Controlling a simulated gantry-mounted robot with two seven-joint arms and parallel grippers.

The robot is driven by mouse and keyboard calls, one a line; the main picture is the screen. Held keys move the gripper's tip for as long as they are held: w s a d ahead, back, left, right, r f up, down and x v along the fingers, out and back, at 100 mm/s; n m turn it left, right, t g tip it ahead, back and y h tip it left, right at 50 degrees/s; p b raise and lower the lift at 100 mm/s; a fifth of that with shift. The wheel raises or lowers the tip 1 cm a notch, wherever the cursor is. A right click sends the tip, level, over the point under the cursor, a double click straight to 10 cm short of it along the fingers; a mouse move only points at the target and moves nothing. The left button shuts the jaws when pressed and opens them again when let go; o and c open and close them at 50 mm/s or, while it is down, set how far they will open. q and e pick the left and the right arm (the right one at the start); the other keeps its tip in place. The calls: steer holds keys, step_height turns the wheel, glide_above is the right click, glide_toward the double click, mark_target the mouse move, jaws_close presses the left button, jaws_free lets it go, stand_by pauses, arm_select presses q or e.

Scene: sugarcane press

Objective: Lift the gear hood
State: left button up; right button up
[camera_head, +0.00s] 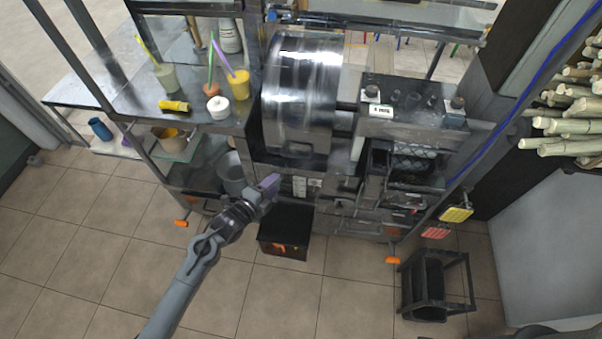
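The gear hood (304,85) is a shiny, rounded metal cover in the middle of the press, seen from above in the head view. It sits down on the machine body, between the left counter and the right-hand control box. My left gripper (271,184) reaches up from the bottom left and is in front of the machine, below the hood's lower front edge. It is apart from the hood, as far as I can see. Its purple-grey fingertips are too small to tell open from shut. My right gripper is not in view.
The left counter (135,98) holds cups with straws and a yellow item (174,106). A black bin (286,232) stands on the floor below the machine. The tiled floor in front is mostly free.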

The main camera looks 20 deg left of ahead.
mark_target(295, 157)
arm_select(q)
steer(key=w+d+f+t+b, duration=0.1)
steer(key=w+b, duration=0.4)
steer(key=w, duration=0.8)
steer(key=shift+d+f, duration=0.6)
steer(key=shift+f, duration=0.1)
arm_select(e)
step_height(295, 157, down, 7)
arm_select(q)
steer(key=shift+c, duration=0.5)
jaws_close()
